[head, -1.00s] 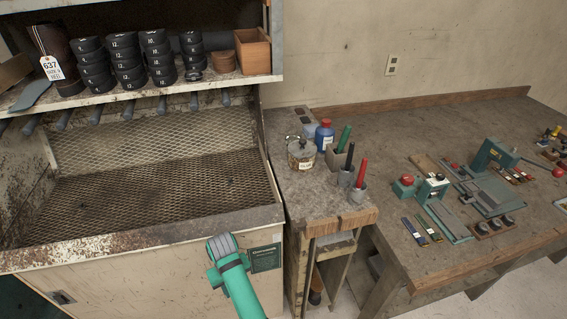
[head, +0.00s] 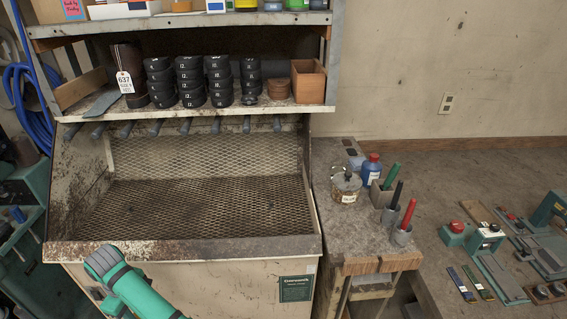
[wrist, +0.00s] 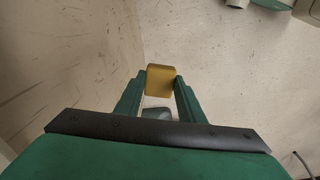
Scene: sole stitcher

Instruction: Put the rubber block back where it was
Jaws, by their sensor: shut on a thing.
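In the wrist view, the rubber block (wrist: 161,78), a small yellow-tan piece with rounded corners, is held between the two green fingers of my gripper (wrist: 160,88). The gripper is shut on it. A dark grey piece (wrist: 157,113) shows behind the block, between the fingers; I cannot tell what it is. In the head view only my green arm shows at the bottom left, in front of the mesh-floored booth (head: 200,245). The gripper and the block are hidden there.
A shelf (head: 290,109) above the booth bears stacked black rolls (head: 190,80) and a wooden box (head: 308,80). To the right, a side bench (head: 345,240) holds a jar (head: 346,186), a blue bottle (head: 371,168) and pen-like tools. A workbench (head: 450,180) with green tools stands further right.

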